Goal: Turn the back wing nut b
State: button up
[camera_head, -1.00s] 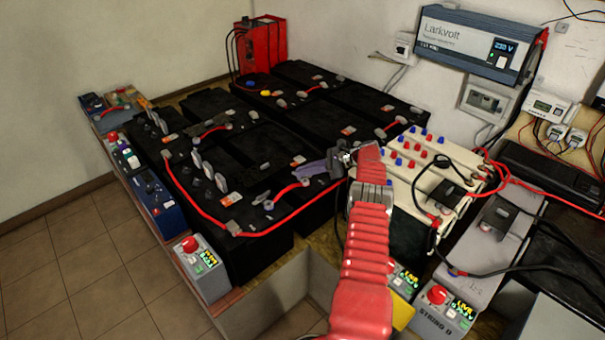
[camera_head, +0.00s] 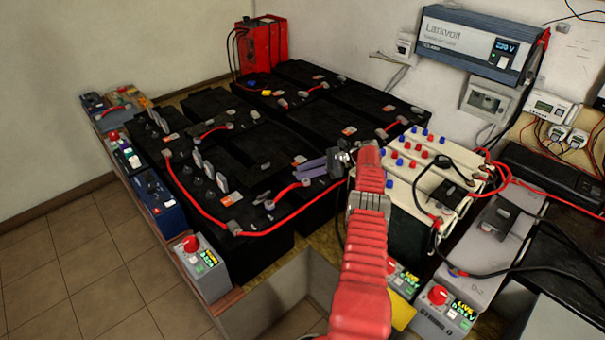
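My gripper (camera_head: 309,168) is at the end of my red-sleeved arm. Its purple-grey fingers point left over the near right part of the black battery bank, close to the red cable. The finger gap is too small to judge. Upright grey wing-like pieces stand on the left batteries: a near group (camera_head: 208,172) and a back group (camera_head: 159,123). They are well left of my gripper, which is apart from them. I cannot make out which piece is the back wing nut b. My gripper may hide fittings behind it.
Red cables (camera_head: 262,233) run along the black batteries (camera_head: 252,258). A white battery block (camera_head: 410,178) with red and blue caps stands right of my arm. A red case (camera_head: 260,45) stands at the back.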

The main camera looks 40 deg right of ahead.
jog(key=shift+d, duration=0.1)
jog(key=shift+r, duration=0.2)
notch_tip(320, 180, up, 10)
jog(key=shift+f, duration=0.25)
dwell(0.5)
